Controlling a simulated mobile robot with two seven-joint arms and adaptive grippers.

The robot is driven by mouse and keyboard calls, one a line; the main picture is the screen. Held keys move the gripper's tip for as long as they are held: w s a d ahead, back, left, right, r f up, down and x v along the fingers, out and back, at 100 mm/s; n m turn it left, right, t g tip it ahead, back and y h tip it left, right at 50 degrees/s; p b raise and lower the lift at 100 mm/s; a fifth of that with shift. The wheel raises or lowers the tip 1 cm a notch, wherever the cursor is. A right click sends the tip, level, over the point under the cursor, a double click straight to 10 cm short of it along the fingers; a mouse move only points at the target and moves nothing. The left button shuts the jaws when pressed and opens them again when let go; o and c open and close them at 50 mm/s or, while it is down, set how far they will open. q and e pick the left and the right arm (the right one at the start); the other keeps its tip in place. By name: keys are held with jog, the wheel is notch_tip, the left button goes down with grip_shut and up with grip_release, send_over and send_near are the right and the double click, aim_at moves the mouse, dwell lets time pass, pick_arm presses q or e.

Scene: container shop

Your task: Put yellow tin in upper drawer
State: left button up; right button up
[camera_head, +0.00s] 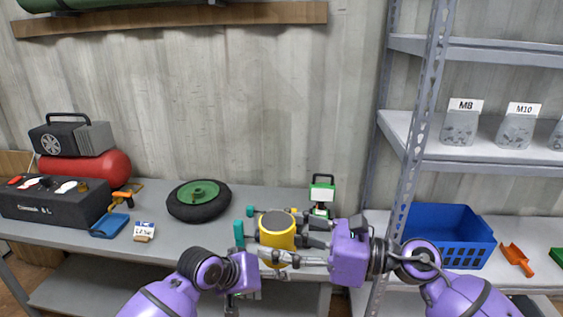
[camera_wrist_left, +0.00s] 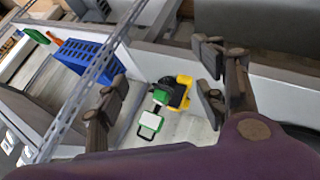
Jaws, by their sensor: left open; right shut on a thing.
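The yellow tin (camera_head: 277,236) has a round dark grey lid and is upright at the front edge of the workbench in the head view. My right gripper (camera_head: 308,232) comes in from the right and is shut on the tin's side. I cannot make out an upper drawer in either view.
A green work light (camera_head: 321,192) stands behind my right gripper. A black wheel with a green hub (camera_head: 200,200) lies left of the tin. Small teal parts (camera_head: 239,232) are near the tin. A blue crate (camera_head: 447,235) and a metal rack post (camera_head: 410,150) are to the right.

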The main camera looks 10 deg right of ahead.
pick_arm(q)
jog(key=w+d+r+g, duration=0.1)
jog(key=w+d+r, duration=0.15)
jog(key=r, duration=0.85)
pick_arm(e)
jog(key=shift+r, duration=0.1)
pick_arm(q)
notch_tip(320, 180, up, 28)
jog(key=g+y, duration=0.4)
jog(key=y, duration=0.3)
send_over(281, 220)
notch_tip(281, 220, down, 12)
jog(key=shift+d+f, duration=0.1)
